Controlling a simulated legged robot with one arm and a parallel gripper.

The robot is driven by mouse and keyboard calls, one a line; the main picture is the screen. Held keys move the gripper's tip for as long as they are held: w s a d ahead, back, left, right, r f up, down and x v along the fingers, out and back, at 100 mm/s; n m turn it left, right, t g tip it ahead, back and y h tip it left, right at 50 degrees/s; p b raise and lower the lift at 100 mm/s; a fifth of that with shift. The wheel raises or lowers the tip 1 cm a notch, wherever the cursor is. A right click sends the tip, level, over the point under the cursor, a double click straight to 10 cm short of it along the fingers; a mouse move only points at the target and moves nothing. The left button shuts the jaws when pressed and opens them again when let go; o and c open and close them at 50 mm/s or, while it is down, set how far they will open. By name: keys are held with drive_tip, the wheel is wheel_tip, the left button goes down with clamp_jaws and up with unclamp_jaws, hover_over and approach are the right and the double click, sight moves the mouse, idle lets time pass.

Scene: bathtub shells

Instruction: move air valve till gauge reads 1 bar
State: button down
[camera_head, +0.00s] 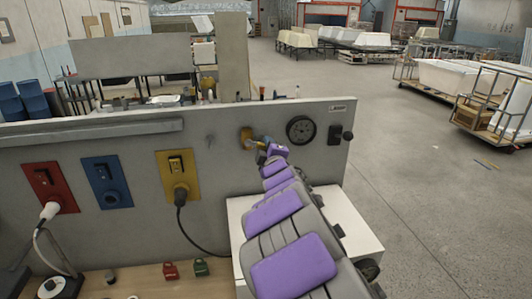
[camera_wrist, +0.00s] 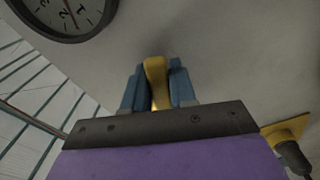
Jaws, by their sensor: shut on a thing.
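The air valve's yellow handle (camera_wrist: 156,80) stands between the blue fingers of my gripper (camera_wrist: 157,84) in the wrist view, and the gripper is shut on it. In the head view, the yellow valve (camera_head: 246,135) is on the grey panel, with my gripper (camera_head: 262,147) at its lower right. The round black-rimmed gauge (camera_head: 300,130) is just right of the valve. Part of the gauge (camera_wrist: 67,14) also shows at the top left of the wrist view, cut off by the frame. Its dial is tilted and shows a thin red needle; I cannot read the exact value.
Red (camera_head: 50,188), blue (camera_head: 107,182) and yellow (camera_head: 178,176) socket boxes line the panel's left part. A black cable hangs from the yellow one. A wooden bench (camera_head: 140,282) holds small red and green items. Open concrete floor (camera_head: 430,205) lies to the right.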

drive_tip(key=shift+f+n, duration=0.1)
drive_tip(key=shift+n, duration=0.3)
drive_tip(key=c, duration=1.3)
unclamp_jaws()
drive_tip(key=o, duration=0.3)
drive_tip(key=shift+s+a, duration=0.1)
drive_tip(key=shift+s, duration=0.1)
drive_tip(key=shift+w, duration=0.1)
